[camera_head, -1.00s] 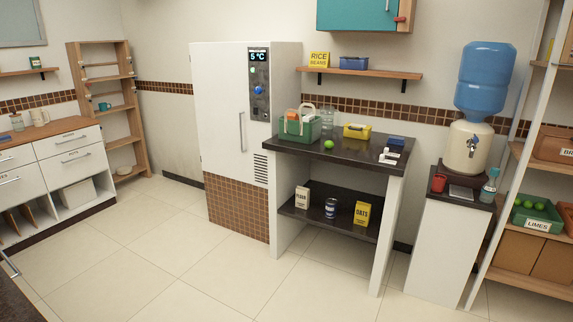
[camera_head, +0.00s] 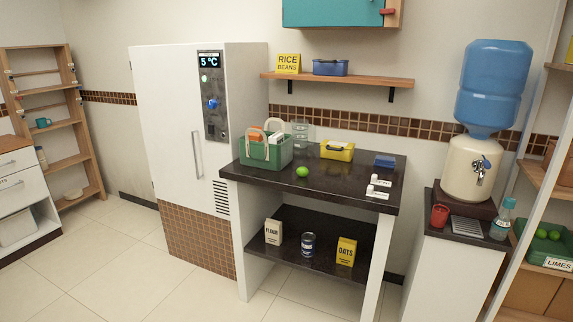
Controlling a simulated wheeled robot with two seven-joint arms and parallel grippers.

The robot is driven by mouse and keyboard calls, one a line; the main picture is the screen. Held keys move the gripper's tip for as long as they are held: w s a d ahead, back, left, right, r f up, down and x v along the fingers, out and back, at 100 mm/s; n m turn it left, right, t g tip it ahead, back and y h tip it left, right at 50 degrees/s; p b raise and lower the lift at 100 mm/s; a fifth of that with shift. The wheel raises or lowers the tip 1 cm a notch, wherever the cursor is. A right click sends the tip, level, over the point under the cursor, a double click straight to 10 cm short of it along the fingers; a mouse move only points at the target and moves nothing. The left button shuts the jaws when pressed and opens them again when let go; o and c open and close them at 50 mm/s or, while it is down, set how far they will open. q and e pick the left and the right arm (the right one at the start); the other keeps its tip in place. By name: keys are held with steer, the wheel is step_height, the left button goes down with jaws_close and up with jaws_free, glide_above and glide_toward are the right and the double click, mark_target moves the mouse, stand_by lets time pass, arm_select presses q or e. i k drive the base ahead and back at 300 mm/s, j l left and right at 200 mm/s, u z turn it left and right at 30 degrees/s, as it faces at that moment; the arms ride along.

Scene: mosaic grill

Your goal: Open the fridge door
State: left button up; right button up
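The fridge (camera_head: 160,110) is a tall white cabinet left of centre in the head view, with brown mosaic tiles on its lower front. Its door looks shut. A vertical metal handle (camera_head: 197,154) sits on the right part of the door. To the right of the handle is a dark control panel (camera_head: 212,100) with a display reading 5 °C, a green light and a blue knob. Neither of my grippers shows in the view.
A dark-topped table (camera_head: 330,180) stands right of the fridge, holding a green basket (camera_head: 262,153), a lime and a yellow box. A water dispenser (camera_head: 470,165) stands further right. A wooden shelf unit (camera_head: 62,135) is at left. The tiled floor (camera_head: 115,255) before the fridge is clear.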

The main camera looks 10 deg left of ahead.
mark_target(166, 80)
steer(key=i+u, duration=1.05)
steer(key=i+j+u, duration=0.15)
steer(key=i+u, duration=0.65)
steer(key=i, duration=0.15)
